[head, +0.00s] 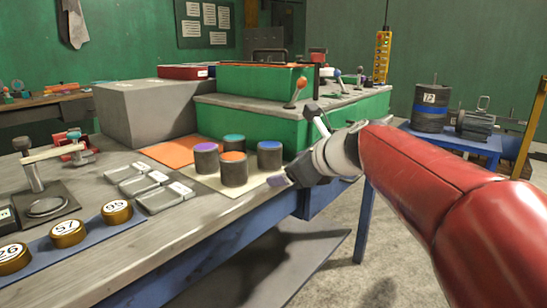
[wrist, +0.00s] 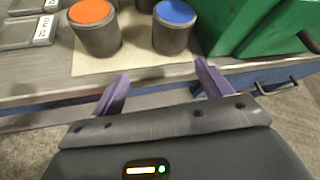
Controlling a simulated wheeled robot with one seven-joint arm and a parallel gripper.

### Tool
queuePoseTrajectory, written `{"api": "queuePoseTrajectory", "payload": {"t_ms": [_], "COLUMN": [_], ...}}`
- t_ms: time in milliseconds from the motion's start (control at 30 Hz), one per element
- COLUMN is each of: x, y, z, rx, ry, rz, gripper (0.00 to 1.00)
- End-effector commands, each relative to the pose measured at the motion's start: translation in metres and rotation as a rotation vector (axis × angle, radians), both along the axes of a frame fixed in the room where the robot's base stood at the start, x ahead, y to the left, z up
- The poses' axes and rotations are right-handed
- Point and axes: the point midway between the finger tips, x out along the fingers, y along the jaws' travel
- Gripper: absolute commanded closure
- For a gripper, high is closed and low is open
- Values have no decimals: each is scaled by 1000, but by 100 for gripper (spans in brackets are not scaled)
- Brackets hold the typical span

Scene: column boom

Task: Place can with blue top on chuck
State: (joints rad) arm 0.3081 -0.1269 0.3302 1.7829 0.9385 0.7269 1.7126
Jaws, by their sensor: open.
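The can with the blue top (head: 269,155) stands upright at the right of a group of dark grey cans on a cream mat (head: 205,181). In the wrist view the blue-topped can (wrist: 174,36) is ahead of the fingers, right of the orange-topped can (wrist: 97,36). My gripper (head: 280,180) is at the bench's front edge, just in front of the cans. In the wrist view my gripper (wrist: 161,84) has its purple fingers apart with nothing between them. A round metal plate (head: 46,206) under a clamp-like stand at the left may be the chuck; I cannot tell for sure.
Purple-topped (head: 206,160) and teal-topped (head: 233,140) cans stand close by. A green box (head: 243,125) is behind the cans. Labelled metal trays (head: 141,184) and gold numbered weights (head: 117,212) lie between the cans and the left front of the bench.

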Motion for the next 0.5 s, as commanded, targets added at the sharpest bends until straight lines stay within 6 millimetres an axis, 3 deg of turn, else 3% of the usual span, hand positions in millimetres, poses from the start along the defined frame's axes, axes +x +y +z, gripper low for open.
{"api": "queuePoseTrajectory", "payload": {"t_ms": [33,200,500], "x": [13,34,56], "y": [1,4,22], "z": [8,23,11], "rx": [101,293,309], "ry": [30,96,103], "rz": [-43,-116,-122], "gripper": [23,23,23]}}
